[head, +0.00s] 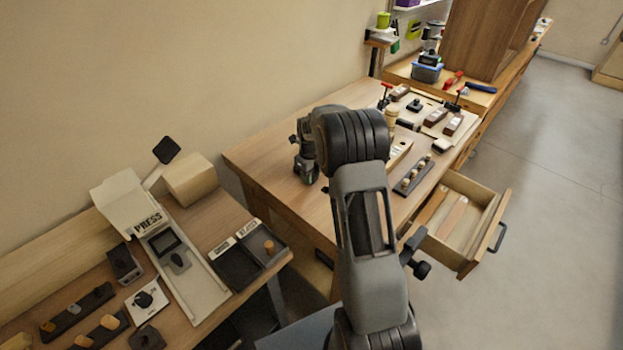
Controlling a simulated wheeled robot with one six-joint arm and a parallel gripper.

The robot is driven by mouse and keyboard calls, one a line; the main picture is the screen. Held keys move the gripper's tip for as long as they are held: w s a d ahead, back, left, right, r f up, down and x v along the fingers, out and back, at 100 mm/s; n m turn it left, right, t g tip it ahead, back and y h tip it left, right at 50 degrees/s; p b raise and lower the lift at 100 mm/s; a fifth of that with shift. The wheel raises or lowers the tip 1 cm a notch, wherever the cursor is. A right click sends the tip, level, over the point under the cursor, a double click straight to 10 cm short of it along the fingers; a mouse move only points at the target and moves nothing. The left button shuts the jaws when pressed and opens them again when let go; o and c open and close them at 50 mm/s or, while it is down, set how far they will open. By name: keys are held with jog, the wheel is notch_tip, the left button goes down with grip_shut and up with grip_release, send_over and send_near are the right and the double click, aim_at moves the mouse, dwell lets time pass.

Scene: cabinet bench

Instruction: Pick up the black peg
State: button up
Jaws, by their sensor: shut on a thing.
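My gripper (307,176) is partly in view at the end of my arm, over the left part of the wooden bench. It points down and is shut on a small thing. Its fingers and what they hold are too dark and small to make out. I cannot pick out the black peg for certain anywhere in the head view. A dark rack (413,178) with several light-topped pegs stands on the bench, right of my arm.
An open drawer (482,232) juts out on the right with flat wooden pieces inside. A pale board (462,118) with brown blocks lies at the back. A press (134,203) and dark tray (240,266) occupy the left bench. Bare bench (262,160) shows left of my gripper.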

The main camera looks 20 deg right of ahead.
jog(key=shift+r, duration=0.1)
jog(key=shift+r, duration=0.55)
notch_tip(320, 180, up, 2)
jog(key=shift+d+r, duration=0.1)
jog(key=shift+r, duration=0.05)
jog(key=s+d+r+p, duration=0.3)
jog(key=d+r, duration=0.8)
jog(key=r, duration=0.1)
jog(key=s+a+f+n+p, duration=0.1)
jog(key=s+a+f+p, duration=0.1)
jog(key=a+p, duration=0.6)
notch_tip(320, 180, down, 10)
jog(key=m+b, duration=0.1)
jog(key=b, duration=0.3)
jog(key=shift+s+a, duration=0.3)
jog(key=shift+a, duration=0.15)
